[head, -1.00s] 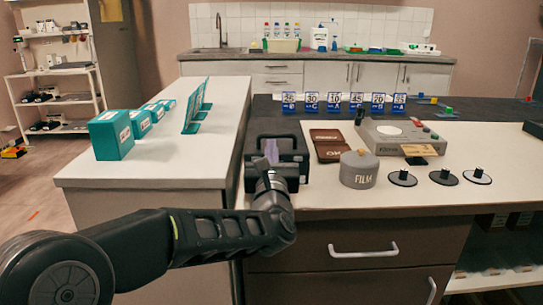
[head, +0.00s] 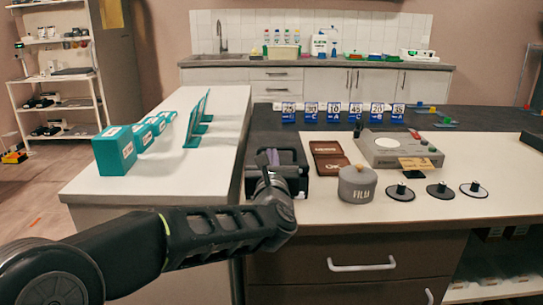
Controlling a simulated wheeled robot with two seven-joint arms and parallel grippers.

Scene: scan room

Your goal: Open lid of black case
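My gripper and wrist hide much of the case. A small greyish-purple piece (head: 272,157) shows just beyond my wrist, and I cannot tell what it belongs to. The fingertips are not clear, so I cannot tell whether they are open or touch the case. The state of the lid is also hard to make out. My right gripper is out of view.
Blue number cards (head: 334,112) stand behind. Teal boxes (head: 115,151) stand on the white counter (head: 195,172) at left.

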